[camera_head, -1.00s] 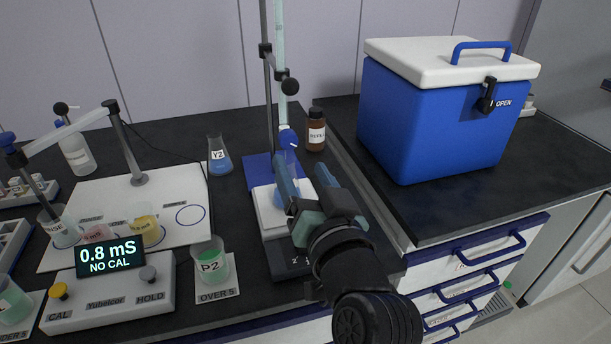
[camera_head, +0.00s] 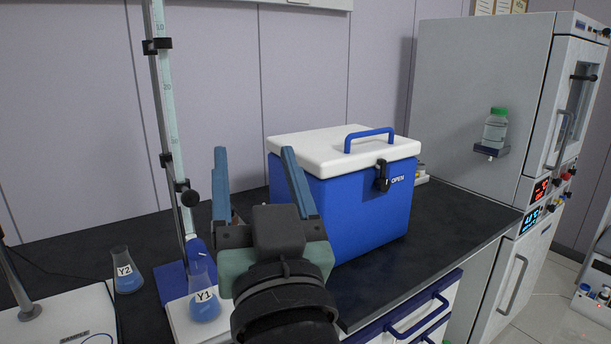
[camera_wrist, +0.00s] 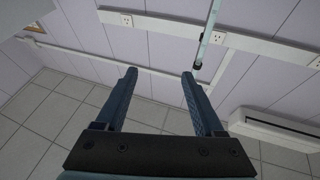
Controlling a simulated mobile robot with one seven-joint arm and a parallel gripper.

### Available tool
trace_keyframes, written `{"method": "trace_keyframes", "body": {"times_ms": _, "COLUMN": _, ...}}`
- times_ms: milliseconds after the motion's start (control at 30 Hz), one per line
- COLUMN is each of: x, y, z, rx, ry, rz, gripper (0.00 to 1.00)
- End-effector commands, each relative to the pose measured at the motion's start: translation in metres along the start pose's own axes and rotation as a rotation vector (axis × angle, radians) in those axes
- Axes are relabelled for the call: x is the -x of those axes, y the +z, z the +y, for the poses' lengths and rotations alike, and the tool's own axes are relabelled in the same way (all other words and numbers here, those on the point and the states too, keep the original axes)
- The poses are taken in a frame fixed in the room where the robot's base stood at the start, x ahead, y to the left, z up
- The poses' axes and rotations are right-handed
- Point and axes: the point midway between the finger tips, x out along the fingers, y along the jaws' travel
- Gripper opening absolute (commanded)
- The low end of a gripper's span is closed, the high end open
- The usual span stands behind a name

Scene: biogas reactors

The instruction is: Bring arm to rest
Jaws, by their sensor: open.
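My gripper (camera_head: 254,172) is open and empty, raised with its two blue fingers pointing up in the head view. It stands in front of the wall and the left side of the blue cooler box. In the wrist view my gripper (camera_wrist: 160,78) shows its two fingers apart with nothing between them. Behind them are the wall, a white rail and ceiling tiles. The flask marked Y1 (camera_head: 204,300) with blue liquid stands on the white plate of the burette stand, left of my gripper and apart from it.
The burette (camera_head: 167,100) rises on its stand just left of my gripper. The flask marked Y2 (camera_head: 126,272) stands further left. The closed blue cooler box (camera_head: 365,215) sits on the bench to the right. A tall grey cabinet (camera_head: 475,120) holds a green-capped bottle (camera_head: 496,127) on a side shelf.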

Motion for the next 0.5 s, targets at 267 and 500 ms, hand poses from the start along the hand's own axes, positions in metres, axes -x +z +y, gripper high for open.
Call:
{"method": "trace_keyframes", "body": {"times_ms": 267, "x": 0.041, "y": -0.198, "z": 0.010, "rx": 0.239, "ry": 0.212, "rz": 0.446, "gripper": 0.70}}
{"method": "trace_keyframes", "body": {"times_ms": 500, "x": 0.010, "y": -0.265, "z": 0.005, "rx": 0.237, "ry": 0.209, "rz": 0.435, "gripper": 0.70}}
